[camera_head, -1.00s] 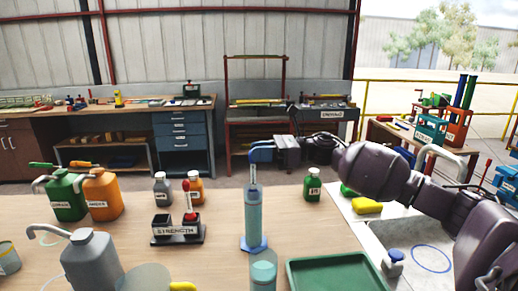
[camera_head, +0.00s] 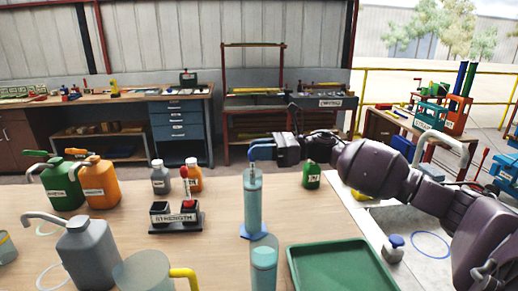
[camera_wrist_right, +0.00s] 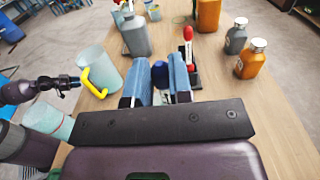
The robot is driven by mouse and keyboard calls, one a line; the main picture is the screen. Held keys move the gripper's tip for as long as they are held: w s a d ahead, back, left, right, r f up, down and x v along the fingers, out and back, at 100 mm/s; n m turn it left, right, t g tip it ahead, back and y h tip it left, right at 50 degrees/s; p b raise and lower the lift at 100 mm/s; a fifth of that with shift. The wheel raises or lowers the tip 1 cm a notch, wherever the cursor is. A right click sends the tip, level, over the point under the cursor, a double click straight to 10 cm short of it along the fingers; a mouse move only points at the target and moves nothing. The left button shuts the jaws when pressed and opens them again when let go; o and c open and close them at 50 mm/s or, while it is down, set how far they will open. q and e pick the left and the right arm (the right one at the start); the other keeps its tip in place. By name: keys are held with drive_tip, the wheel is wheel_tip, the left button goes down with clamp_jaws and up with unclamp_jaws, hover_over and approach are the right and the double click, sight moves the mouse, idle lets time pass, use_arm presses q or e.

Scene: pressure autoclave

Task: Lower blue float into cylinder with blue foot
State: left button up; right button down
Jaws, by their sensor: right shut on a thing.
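The cylinder (camera_head: 252,208) is clear with pale blue-green liquid and stands upright on its blue foot (camera_head: 262,241) on the table. My right gripper (camera_head: 256,152) is level, just above the cylinder's mouth. Its blue fingers are shut on the blue float, whose dark blue rounded part (camera_wrist_right: 160,74) shows between them in the right wrist view. In the head view the float's thin stem (camera_head: 252,174) shows at the cylinder's mouth; how deep it sits inside is unclear. My left gripper (camera_wrist_right: 66,82) shows only in the right wrist view, near a jug's yellow handle; its jaws are unclear.
A second cylinder (camera_head: 263,262) stands close in front. A jug with a yellow handle (camera_head: 145,273) and a grey can (camera_head: 88,254) are front left. A green tray (camera_head: 338,268) lies right, a STRENGTH stand (camera_head: 175,219) left, and a green bottle (camera_head: 312,175) behind right.

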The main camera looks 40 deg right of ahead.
drive_tip(key=c, duration=0.9)
unclamp_jaws()
drive_tip(key=shift+c, duration=0.2)
drive_tip(key=v, duration=1)
drive_tip(key=shift+s+d, duration=0.3)
idle(0.5)
